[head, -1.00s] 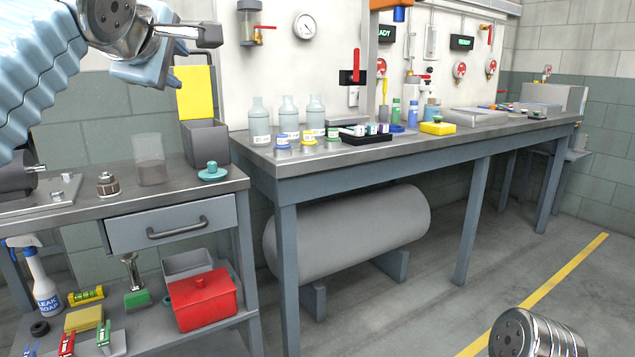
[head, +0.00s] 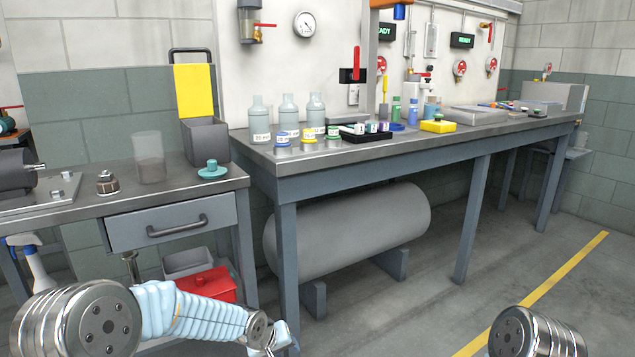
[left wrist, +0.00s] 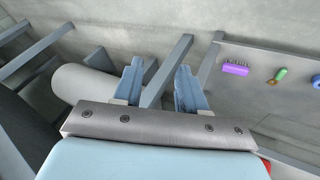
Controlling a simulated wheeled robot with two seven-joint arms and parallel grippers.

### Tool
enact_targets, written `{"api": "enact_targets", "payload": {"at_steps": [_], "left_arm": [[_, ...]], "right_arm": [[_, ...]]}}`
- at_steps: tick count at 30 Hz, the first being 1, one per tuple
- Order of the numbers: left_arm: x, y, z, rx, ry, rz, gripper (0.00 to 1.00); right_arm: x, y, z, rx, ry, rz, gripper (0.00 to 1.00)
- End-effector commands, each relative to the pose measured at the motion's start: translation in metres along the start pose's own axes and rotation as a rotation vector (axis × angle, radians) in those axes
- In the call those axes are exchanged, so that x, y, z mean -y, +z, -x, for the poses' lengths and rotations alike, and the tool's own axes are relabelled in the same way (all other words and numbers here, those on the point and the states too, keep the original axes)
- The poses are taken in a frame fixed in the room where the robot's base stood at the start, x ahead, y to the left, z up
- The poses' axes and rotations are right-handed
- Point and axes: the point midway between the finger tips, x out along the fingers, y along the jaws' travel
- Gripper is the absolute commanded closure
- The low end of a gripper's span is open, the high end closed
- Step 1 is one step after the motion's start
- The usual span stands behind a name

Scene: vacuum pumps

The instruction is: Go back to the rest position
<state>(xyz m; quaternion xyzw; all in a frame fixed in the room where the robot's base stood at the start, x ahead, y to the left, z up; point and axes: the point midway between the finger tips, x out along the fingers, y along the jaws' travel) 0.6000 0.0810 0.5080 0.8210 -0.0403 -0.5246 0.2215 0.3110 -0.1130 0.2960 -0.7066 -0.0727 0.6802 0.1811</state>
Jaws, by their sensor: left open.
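My left arm reaches across the lower left of the head view. Its wrist and gripper are low in front of the workbench, partly cut off by the bottom edge. In the left wrist view my left gripper (left wrist: 158,85) has its two blue fingers spread apart with nothing between them. Past the fingers are grey bench legs and the grey tank (left wrist: 85,88). My right gripper is outside both views; only a metal joint of my right arm shows at the bottom right of the head view.
The long workbench (head: 370,151) holds bottles, small jars and a yellow box. The left bench drawer (head: 172,227) is shut. A red box (head: 207,284) sits below it, partly behind my left arm. A grey tank (head: 350,238) lies underneath. Floor at right is open.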

Motion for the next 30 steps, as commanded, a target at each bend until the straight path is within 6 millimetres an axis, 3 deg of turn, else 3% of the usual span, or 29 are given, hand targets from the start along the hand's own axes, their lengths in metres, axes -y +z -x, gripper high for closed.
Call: {"api": "enact_targets", "payload": {"at_steps": [1, 3, 6, 12, 15, 20, 30], "left_arm": [[0.022, 0.031, -0.019, 0.053, -0.008, -0.003, 0.59], [0.049, 0.074, -0.039, 0.114, -0.010, -0.012, 0.59], [0.086, 0.139, -0.057, 0.197, -0.014, -0.018, 0.59], [0.141, 0.256, -0.057, 0.327, -0.032, -0.023, 0.59], [0.155, 0.292, -0.049, 0.368, -0.042, -0.028, 0.59], [0.163, 0.317, -0.041, 0.396, -0.049, -0.035, 0.59], [0.164, 0.318, -0.040, 0.396, -0.049, -0.038, 0.59]], "right_arm": [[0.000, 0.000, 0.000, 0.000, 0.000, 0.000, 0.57], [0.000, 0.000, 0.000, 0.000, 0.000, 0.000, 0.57], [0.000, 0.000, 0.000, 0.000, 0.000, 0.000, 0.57], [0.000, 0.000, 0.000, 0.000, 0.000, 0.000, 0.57], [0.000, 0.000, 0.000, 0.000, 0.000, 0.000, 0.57], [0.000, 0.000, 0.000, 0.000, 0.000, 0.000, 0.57], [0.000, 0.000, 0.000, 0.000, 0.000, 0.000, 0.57]]}}
